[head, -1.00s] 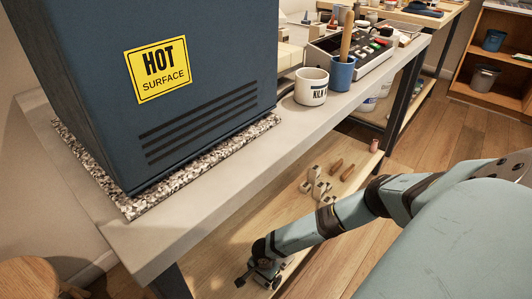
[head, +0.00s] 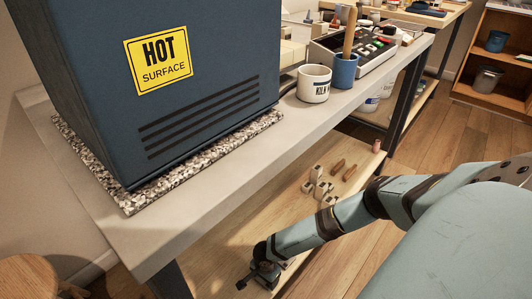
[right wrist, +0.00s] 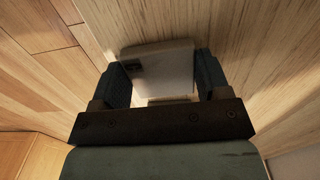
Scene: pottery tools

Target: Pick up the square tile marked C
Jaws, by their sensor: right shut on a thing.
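A pale, square-looking tile (right wrist: 168,66) sits between the two dark fingers of my right gripper (right wrist: 162,76) in the right wrist view. A small dark mark shows near its upper left corner, too small to read as a letter. The gripper is shut on the tile over a wooden surface. In the head view my right gripper (head: 264,274) is low at the lower wooden shelf, under the front edge of the bench. The tile cannot be made out there. My left gripper is not in view.
The grey bench top (head: 215,185) overhangs the lower shelf (head: 290,205). A blue kiln (head: 205,60) stands on it, with a mug (head: 314,84) and blue cup (head: 344,70) beyond. Several small grey blocks (head: 320,185) and brown pieces (head: 344,168) lie on the shelf.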

